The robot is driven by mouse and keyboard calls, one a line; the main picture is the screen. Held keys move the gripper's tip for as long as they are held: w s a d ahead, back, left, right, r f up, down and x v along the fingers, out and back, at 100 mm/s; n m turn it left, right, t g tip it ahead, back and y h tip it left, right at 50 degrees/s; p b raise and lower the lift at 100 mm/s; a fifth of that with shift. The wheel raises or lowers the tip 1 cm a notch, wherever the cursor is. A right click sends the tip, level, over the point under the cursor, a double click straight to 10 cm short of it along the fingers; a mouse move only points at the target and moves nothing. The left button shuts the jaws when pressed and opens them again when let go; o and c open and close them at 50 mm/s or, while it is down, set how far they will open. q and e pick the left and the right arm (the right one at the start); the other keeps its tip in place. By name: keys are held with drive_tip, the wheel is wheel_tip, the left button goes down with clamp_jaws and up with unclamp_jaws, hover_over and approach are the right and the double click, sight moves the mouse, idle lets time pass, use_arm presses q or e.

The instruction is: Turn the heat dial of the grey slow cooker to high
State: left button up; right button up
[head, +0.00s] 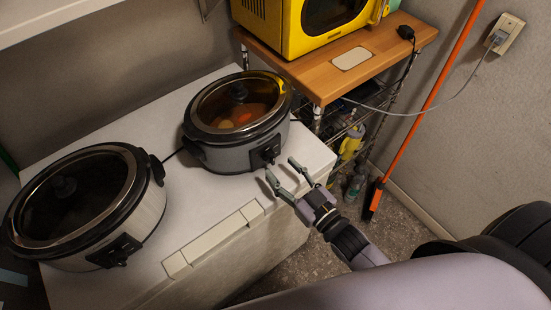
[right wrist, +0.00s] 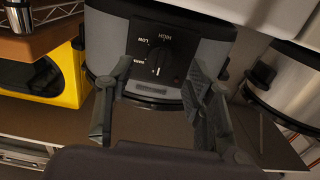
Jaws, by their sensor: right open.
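The grey slow cooker (head: 222,157) stands on a white chest, with food under its glass lid. Its black heat dial (head: 268,153) is on the front, facing my right gripper (head: 281,172). The right gripper is open and empty, just short of the dial. In the right wrist view the dial (right wrist: 157,60) appears between the open fingers of the right gripper (right wrist: 158,68). HIGH is printed above the dial and LOW to its left. A white mark on the knob appears at its lower part; its exact setting is hard to read. My left gripper is not in view.
A second, lighter slow cooker (head: 147,215) stands on the white chest (head: 205,215) at left. A yellow microwave (head: 290,30) sits on a wooden-topped rack (head: 395,45) behind. An orange-handled broom (head: 430,100) leans at the right wall. Floor shows right of the chest.

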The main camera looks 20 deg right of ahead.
sight(274, 162)
drive_tip(key=shift+x, duration=1.85)
drive_tip(key=shift+c, duration=0.5)
drive_tip(key=shift+p, duration=0.3)
clamp_jaws()
